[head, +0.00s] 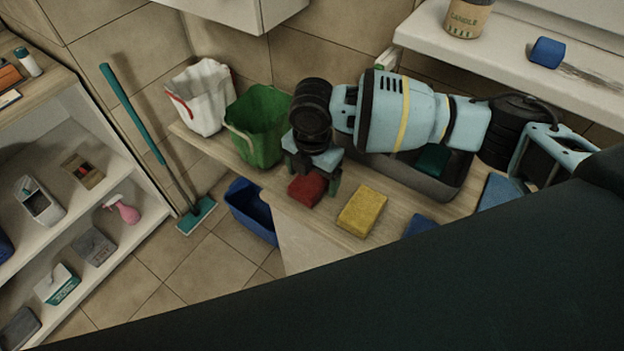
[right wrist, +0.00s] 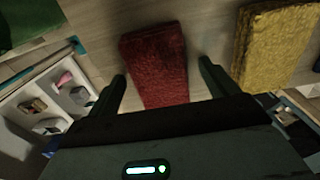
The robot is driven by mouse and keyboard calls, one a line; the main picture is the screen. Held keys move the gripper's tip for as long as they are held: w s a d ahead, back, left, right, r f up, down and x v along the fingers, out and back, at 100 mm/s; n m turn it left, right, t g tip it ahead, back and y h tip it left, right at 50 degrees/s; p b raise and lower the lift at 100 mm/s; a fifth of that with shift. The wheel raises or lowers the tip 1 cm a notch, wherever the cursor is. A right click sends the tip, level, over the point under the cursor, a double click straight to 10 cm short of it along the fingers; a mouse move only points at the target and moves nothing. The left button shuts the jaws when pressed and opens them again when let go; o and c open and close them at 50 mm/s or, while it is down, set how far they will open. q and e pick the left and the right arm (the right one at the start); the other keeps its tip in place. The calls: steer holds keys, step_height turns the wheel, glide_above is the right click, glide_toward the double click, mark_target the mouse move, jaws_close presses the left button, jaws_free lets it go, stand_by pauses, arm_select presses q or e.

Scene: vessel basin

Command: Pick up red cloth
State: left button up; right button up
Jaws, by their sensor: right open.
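The red cloth (head: 307,189) is a folded block on the wooden counter, left of a yellow cloth (head: 362,210). It also shows in the right wrist view (right wrist: 156,62), with the yellow cloth (right wrist: 275,45) to its right. My right gripper (head: 312,185) is directly over the red cloth. In the right wrist view the two fingers of my right gripper (right wrist: 162,72) are apart, one on each side of the red cloth, with gaps visible beside it. My left gripper is not in view.
A green bin (head: 259,128) and a white bin (head: 203,97) stand left of the cloth. A grey basin (head: 445,181) is behind my right arm. Blue cloths (head: 420,225) lie to the right. A blue bin (head: 250,208) is on the floor below the counter's left edge.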

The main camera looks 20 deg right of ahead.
steer(key=shift+f, duration=0.15)
steer(key=c, duration=1)
steer(key=shift+c, duration=0.3)
